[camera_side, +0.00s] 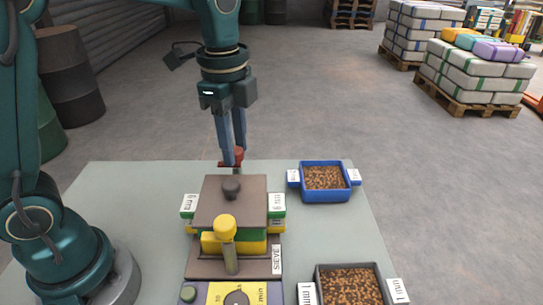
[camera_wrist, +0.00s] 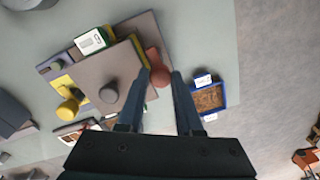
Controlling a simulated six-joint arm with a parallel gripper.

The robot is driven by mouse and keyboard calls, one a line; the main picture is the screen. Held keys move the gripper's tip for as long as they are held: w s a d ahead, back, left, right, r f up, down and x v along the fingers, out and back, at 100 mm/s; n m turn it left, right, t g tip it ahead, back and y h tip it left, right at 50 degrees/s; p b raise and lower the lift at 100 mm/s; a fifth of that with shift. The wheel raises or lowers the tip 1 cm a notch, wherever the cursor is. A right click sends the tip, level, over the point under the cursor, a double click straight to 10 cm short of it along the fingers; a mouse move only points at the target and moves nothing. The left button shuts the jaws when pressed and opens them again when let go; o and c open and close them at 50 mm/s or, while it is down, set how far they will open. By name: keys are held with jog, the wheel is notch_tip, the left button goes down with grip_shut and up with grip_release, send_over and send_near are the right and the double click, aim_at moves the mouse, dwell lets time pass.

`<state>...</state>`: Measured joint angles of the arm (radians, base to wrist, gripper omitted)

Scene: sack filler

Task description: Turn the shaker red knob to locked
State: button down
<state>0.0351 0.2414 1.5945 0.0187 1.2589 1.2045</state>
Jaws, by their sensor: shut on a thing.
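The red knob (camera_side: 237,154) is at the back edge of the sieve shaker (camera_side: 220,205), behind its brown lid. My gripper (camera_side: 233,152) points down at it from above, and its fingers are shut on the knob. In the wrist view, the red knob (camera_wrist: 160,75) sits between the two fingertips (camera_wrist: 161,74), with its reddish base beside the lid. The fingers hide part of the knob in the side view. No lock marking is readable near it.
A dark knob (camera_side: 231,188) tops the lid, and a yellow-topped lever (camera_side: 225,228) stands in front. A blue tray (camera_side: 325,182) of brown pellets is at the right, a grey tray (camera_side: 348,285) at front right. The table between the shaker and blue tray is clear.

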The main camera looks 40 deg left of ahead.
jog(key=shift+n, duration=0.3)
jog(key=n, duration=0.3)
jog(key=shift+n, duration=0.4)
jog(key=n, duration=0.4)
jog(key=shift+n, duration=0.3)
jog(key=n, duration=0.4)
jog(key=shift+w+r+g, duration=0.1)
jog(key=shift+g, duration=0.2)
jog(key=n, duration=0.4)
jog(key=shift+n, duration=0.3)
jog(key=c, duration=0.6)
grip_release()
